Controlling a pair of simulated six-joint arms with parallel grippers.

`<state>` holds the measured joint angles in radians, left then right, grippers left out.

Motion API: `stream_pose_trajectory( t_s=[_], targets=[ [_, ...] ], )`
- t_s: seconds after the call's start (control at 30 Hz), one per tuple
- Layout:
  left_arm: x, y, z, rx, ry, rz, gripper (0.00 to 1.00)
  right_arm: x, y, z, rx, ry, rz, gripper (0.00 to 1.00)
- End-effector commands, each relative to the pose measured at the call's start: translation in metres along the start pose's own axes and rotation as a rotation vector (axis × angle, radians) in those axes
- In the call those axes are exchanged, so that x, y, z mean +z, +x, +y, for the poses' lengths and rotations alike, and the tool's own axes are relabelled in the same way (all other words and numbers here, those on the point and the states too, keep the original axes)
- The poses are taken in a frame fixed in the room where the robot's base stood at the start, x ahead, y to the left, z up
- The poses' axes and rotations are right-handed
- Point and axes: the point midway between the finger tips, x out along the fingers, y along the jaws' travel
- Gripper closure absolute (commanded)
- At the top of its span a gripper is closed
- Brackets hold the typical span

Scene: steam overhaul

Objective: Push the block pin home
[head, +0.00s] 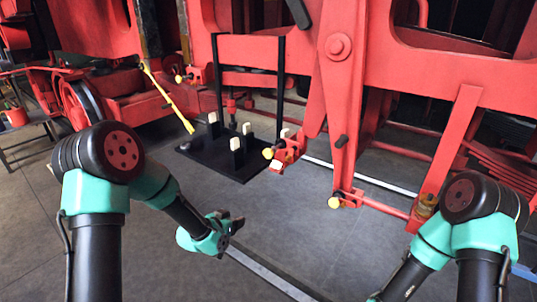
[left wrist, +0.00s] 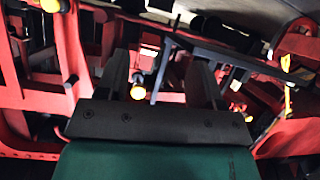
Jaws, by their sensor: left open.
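Several yellow-headed pins show on the red brake gear, and I cannot tell for sure which is the block pin. One yellow head (head: 267,153) sits at a red bracket (head: 288,152) in the middle of the head view. Another yellow head (head: 334,202) is at the foot of the red hanger (head: 343,100). My right gripper is out of view.
A black stand (head: 215,165) with cream-topped posts is on the grey floor behind my left gripper. A yellow bar (head: 168,98) slants down at its left. A red rod (head: 385,208) runs right from the hanger foot. Floor around my left gripper is clear.

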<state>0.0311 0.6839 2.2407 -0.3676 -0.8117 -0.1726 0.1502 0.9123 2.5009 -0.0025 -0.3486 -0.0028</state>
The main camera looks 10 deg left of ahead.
Motion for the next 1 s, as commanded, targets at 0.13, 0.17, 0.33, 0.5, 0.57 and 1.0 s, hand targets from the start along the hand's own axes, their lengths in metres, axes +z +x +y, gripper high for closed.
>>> stream_pose_trajectory(
  t_s=[0.13,0.17,0.33,0.5,0.57,1.0],
  targets=[
    [-0.111,0.000,0.002,0.022,0.176,0.281,0.28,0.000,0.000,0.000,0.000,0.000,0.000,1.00],
    [-0.126,-0.002,0.003,0.025,0.201,0.320,0.28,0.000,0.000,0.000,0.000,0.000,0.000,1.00],
    [-0.167,-0.009,0.007,0.034,0.271,0.430,0.28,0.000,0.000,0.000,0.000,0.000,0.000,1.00],
    [-0.168,-0.009,0.007,0.034,0.272,0.432,0.28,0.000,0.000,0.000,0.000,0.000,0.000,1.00],
    [-0.168,-0.009,0.007,0.034,0.272,0.432,0.28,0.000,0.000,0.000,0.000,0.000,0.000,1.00],
    [-0.179,0.019,0.011,0.035,0.270,0.430,0.28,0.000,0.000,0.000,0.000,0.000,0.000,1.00]
  ],
)
